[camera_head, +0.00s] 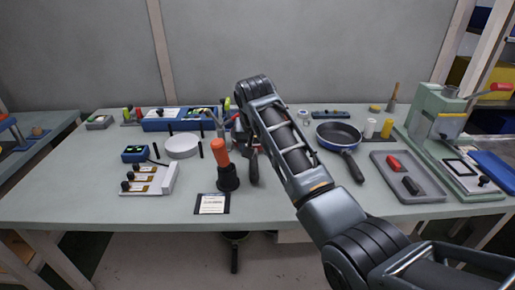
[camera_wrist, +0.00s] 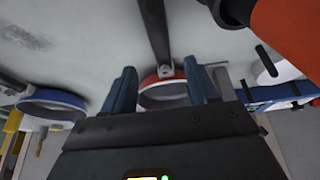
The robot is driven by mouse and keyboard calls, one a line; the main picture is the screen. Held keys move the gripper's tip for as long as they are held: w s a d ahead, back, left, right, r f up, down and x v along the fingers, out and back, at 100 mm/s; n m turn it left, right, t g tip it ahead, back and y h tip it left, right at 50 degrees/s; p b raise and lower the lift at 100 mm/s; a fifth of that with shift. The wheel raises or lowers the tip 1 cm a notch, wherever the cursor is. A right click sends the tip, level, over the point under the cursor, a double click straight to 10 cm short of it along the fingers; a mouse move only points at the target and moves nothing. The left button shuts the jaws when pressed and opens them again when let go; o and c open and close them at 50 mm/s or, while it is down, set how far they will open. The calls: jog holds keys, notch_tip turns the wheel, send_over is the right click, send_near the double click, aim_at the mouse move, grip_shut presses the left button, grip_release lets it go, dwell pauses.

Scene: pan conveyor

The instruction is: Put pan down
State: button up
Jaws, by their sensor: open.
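My gripper (camera_wrist: 160,72) is open. In the wrist view its two dark blue fingers stand on either side of a red-rimmed pan (camera_wrist: 150,98) where the dark handle (camera_wrist: 154,28) joins it. The pan appears to rest on the table; I cannot tell whether the fingers touch it. In the head view my arm hides most of this pan, and its black handle (camera_head: 254,167) points toward the front edge. A second pan (camera_head: 338,133), blue-rimmed, lies right of my arm and also shows at left in the wrist view (camera_wrist: 52,98).
An orange-handled tool (camera_head: 220,153) stands upright in a black holder close left of the red pan's handle. A white round dish (camera_head: 183,146) and blue bins (camera_head: 166,125) lie further left. A grey tray (camera_head: 427,187) and a green press (camera_head: 437,115) are at right.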

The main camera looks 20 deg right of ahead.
aim_at(253, 160)
jog(key=x, duration=0.6)
jog(key=shift+s+a+f, duration=0.1)
jog(key=shift+s+a, duration=0.05)
jog(key=shift+a, duration=0.05)
grip_shut()
dwell(0.5)
